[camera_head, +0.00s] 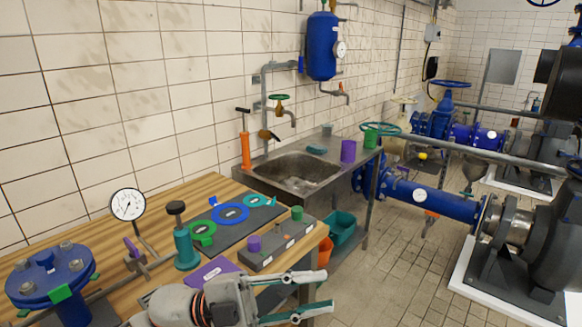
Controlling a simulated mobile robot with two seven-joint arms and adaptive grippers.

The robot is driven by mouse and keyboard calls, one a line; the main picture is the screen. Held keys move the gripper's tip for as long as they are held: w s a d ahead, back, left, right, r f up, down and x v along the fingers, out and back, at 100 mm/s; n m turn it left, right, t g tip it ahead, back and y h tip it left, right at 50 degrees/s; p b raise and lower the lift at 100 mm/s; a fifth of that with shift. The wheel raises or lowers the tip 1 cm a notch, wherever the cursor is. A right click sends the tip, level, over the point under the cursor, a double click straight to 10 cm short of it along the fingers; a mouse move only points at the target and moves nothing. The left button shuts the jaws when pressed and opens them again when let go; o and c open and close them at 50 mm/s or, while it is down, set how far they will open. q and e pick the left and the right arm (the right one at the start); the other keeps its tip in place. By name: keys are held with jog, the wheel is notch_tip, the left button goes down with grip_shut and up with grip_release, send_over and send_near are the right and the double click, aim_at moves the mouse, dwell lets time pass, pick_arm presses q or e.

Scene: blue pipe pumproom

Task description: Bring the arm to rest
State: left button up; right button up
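My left gripper (328,291) comes in at the bottom centre of the head view, in front of the wooden workbench's near right corner. Its two fingers are spread apart and point right, with nothing seen between them. My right gripper is not in view. The wooden workbench (165,210) lies behind and to the left of the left gripper. Part of its front edge is hidden by my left arm.
The bench holds a blue flanged fitting (52,280), a pressure gauge (128,205), a green bottle-shaped tool (184,245), a grey block (270,254) and coloured rings (230,213). A steel sink (295,170) stands beyond. Tiled floor (400,270) is free to the right, before the pumps.

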pick_arm(q)
jog(key=w+a+f+n+t+y, duration=0.4)
jog(key=a+f+n+t+y, duration=0.25)
jog(key=f+n+t, duration=0.3)
jog(key=w+a+f+n+t+y, duration=0.3)
jog(key=a+f+n+t+y, duration=0.2)
jog(key=a+f+n+t, duration=0.45)
jog(key=s+a+f+n+g+y, duration=0.3)
jog(key=s+f, duration=0.4)
jog(key=f, duration=0.4)
jog(key=s+a+f+n+g+y, duration=0.3)
jog(key=s+f, duration=0.4)
jog(key=f, duration=0.3)
jog(key=shift+s+a+f+n+g+y, duration=0.25)
jog(key=shift+a+f+n+g+y, duration=0.2)
jog(key=shift+a+g, duration=0.3)
